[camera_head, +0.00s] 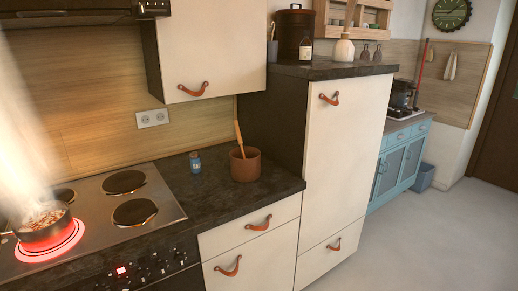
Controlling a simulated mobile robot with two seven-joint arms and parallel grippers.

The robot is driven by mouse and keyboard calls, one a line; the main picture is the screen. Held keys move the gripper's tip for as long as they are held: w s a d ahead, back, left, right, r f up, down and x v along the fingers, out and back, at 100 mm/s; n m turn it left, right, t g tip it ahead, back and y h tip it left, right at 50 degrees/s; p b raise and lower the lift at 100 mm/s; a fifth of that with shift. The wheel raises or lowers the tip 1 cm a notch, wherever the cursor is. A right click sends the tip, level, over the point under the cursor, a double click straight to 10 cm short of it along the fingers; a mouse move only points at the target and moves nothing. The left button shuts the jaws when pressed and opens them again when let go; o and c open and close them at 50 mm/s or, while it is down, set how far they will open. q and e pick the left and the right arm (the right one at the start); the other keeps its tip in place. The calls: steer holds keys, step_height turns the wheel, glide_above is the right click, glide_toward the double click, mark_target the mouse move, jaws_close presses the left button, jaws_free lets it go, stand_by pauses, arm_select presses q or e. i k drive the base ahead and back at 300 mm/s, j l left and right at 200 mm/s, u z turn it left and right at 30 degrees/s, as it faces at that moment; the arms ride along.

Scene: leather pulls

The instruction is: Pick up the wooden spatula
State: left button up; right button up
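The wooden spatula (239,134) stands in a brown pot (245,165) on the dark counter, right of the stove. Its light handle leans up against the wall corner beside the tall cabinet. Its lower end is hidden inside the pot. Neither of my grippers shows in the head view.
A small blue jar (195,162) stands left of the pot. A steaming pan (43,222) sits on a glowing red burner at far left. An upper cabinet (210,48) hangs above, and a tall cabinet (340,150) stands to the right. The floor at right is clear.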

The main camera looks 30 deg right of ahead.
mark_target(236, 126)
steer(key=i+l+z, duration=0.25)
steer(key=i+z, duration=0.15)
steer(key=i, duration=0.15)
steer(key=i+z, duration=0.4)
steer(key=i, duration=0.2)
steer(key=u, duration=2)
steer(key=k+l, duration=0.2)
steer(key=k, duration=0.15)
